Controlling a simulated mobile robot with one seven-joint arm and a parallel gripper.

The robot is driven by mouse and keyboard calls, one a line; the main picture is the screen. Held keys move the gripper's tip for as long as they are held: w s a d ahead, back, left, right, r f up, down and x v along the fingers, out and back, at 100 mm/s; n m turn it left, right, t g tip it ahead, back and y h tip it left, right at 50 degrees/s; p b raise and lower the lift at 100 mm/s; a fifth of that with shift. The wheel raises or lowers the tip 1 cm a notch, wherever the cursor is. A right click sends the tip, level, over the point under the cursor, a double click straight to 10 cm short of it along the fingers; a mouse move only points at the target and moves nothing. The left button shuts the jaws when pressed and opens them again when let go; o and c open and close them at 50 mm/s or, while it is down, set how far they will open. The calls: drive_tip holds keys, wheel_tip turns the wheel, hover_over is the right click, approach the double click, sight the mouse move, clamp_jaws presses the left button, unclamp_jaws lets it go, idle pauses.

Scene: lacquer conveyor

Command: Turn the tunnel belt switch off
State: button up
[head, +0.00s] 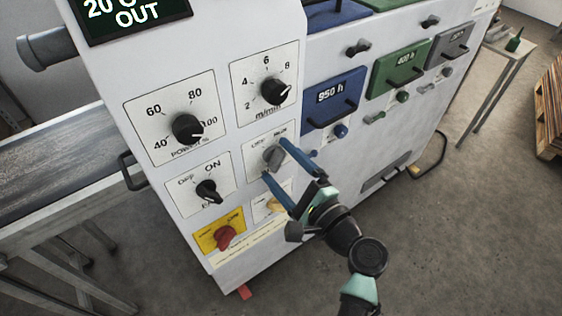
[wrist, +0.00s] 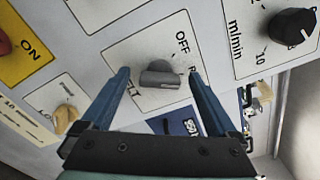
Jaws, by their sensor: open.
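The tunnel belt switch (head: 271,158) is a grey rotary knob on a white plate marked OFF and RUN, on the machine's front panel. It also shows in the wrist view (wrist: 160,76), where its bar lies crosswise between my fingers, one end towards the partly hidden RUN mark; OFF is above right. My gripper (head: 275,158) is open, its two blue fingers on either side of the knob. In the wrist view the fingertips (wrist: 159,73) stand apart from the knob, with a gap on both sides. Whether the tips reach the panel is unclear.
Around the switch are a black ON/OFF knob (head: 207,191), a speed dial (head: 274,91), a power dial (head: 187,128), a red switch on a yellow plate (head: 224,237) and a cream knob (head: 275,204). Blue (head: 334,97) and green (head: 399,70) units with handles are right.

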drive_tip(key=c, duration=1.4)
drive_tip(key=shift+f+n+b, duration=0.15)
drive_tip(key=shift+n+b, duration=0.15)
drive_tip(key=shift+b, duration=0.25)
drive_tip(key=n+b, duration=0.2)
drive_tip(key=shift+f+b, duration=0.15)
drive_tip(key=shift+b, duration=0.15)
drive_tip(key=n+b, duration=0.3)
drive_tip(key=b, duration=0.1)
drive_tip(key=shift+f, duration=0.15)
drive_tip(key=n+b, duration=0.4)
drive_tip(key=b, duration=0.1)
drive_tip(key=shift+n+b, duration=0.85)
drive_tip(key=shift+n, duration=0.25)
drive_tip(key=shift+o, duration=0.2)
drive_tip(key=shift+r, duration=0.2)
